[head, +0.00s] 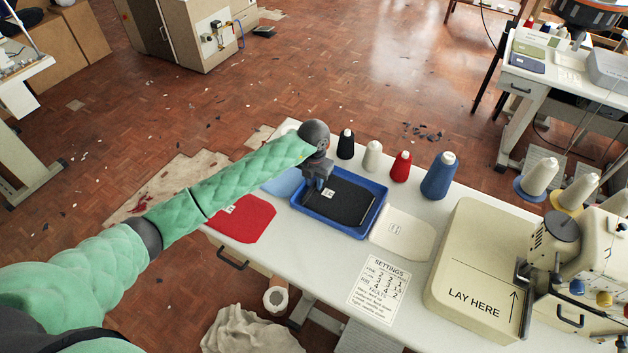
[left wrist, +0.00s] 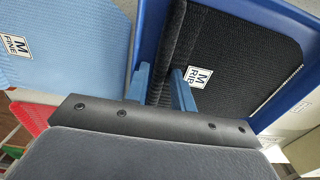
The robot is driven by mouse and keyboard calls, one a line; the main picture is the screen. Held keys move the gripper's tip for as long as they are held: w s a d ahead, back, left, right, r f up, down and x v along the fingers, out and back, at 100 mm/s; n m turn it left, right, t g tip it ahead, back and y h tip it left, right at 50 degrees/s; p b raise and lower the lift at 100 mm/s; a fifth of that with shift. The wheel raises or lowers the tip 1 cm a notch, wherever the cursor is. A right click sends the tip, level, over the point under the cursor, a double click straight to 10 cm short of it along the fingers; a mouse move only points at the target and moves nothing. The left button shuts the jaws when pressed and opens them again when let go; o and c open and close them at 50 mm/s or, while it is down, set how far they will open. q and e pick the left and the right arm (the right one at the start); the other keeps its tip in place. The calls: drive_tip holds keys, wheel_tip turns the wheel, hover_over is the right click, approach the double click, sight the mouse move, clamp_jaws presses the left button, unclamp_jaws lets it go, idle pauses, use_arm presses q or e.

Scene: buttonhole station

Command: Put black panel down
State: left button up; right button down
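The black panel (head: 340,203) lies in the blue tray (head: 363,233) on the white table, with its white label showing. My left gripper (head: 318,184) is over the tray's left part. Its two blue fingers (left wrist: 162,90) stand on either side of the ridge and appear closed on it. The fingertips' contact is partly hidden. My right gripper is not in view.
A light blue panel (left wrist: 65,45) and a red panel (head: 242,219) lie left of the tray, and a cream panel (head: 403,232) lies right. Several thread cones, including a blue one (head: 439,177), stand behind. A settings sheet (head: 379,289) and sewing machine (head: 570,265) are at right.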

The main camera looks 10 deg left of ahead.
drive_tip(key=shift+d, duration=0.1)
